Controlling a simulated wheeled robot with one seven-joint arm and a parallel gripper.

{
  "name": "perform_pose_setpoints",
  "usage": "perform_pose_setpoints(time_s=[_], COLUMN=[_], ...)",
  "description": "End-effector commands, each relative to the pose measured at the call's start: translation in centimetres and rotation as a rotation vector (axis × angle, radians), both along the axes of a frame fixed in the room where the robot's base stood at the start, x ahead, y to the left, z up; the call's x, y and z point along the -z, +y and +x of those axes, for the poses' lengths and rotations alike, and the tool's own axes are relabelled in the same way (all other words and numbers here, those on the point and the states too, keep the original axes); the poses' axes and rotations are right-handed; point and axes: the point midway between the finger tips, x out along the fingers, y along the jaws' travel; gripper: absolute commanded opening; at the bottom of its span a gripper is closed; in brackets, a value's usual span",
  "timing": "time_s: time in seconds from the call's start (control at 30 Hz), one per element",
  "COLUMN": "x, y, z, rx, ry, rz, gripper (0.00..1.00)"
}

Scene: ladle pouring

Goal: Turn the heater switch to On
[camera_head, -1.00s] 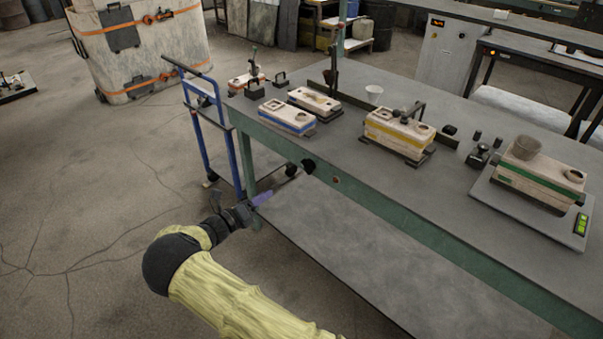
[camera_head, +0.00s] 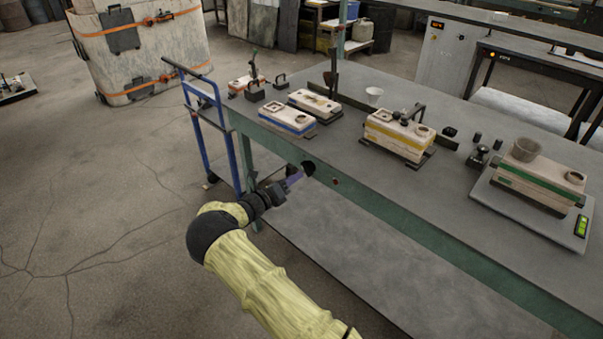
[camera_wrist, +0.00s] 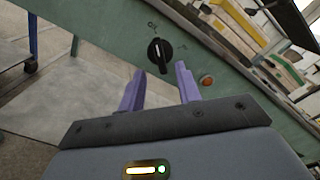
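The heater switch is a round black knob (camera_wrist: 159,52) with a pale pointer line, on the green front rail of the workbench. It also shows in the head view as a dark spot (camera_head: 308,167) below the bench's front edge. Small markings sit around the knob, too small to read. My gripper (camera_wrist: 160,80) has two purple fingers, spread apart and empty, with their tips just short of the knob. In the head view my gripper (camera_head: 299,175) points at the knob from the front left. I cannot see contact between fingers and knob.
An orange indicator light (camera_wrist: 207,81) sits on the rail right of the knob. The bench top (camera_head: 390,205) carries several mould boxes and a grey scale (camera_head: 565,235). A blue trolley (camera_head: 203,130) stands at the bench's left end. A lower shelf (camera_head: 330,245) lies under the rail.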

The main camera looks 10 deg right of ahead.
Motion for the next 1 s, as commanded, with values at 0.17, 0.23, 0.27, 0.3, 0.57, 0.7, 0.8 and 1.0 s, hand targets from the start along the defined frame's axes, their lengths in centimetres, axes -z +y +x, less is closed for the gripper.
perform_pose_setpoints(time_s=[0.17, 0.23, 0.27, 0.3, 0.57, 0.7, 0.8, 1.0], x=[0.0, 0.0, 0.0, 0.0, 0.0, 0.0, 0.0, 0.0], y=[-2.5, -3.2, -3.4, -3.6, -3.9, -3.8, -3.8, -3.8], z=[1.8, 2.3, 2.4, 2.6, 2.8, 2.8, 2.8, 2.8], rx=[0.002, 0.001, 0.001, 0.001, 0.0, 0.0, 0.0, 0.0], ry=[-0.001, 0.0, 0.0, 0.0, 0.0, 0.0, 0.0, -0.002], rz=[0.0, 0.0, 0.0, 0.0, 0.0, 0.0, 0.0, 0.001], gripper=[0.34, 0.34, 0.34, 0.34, 0.34, 0.2, 0.0, 0.0])
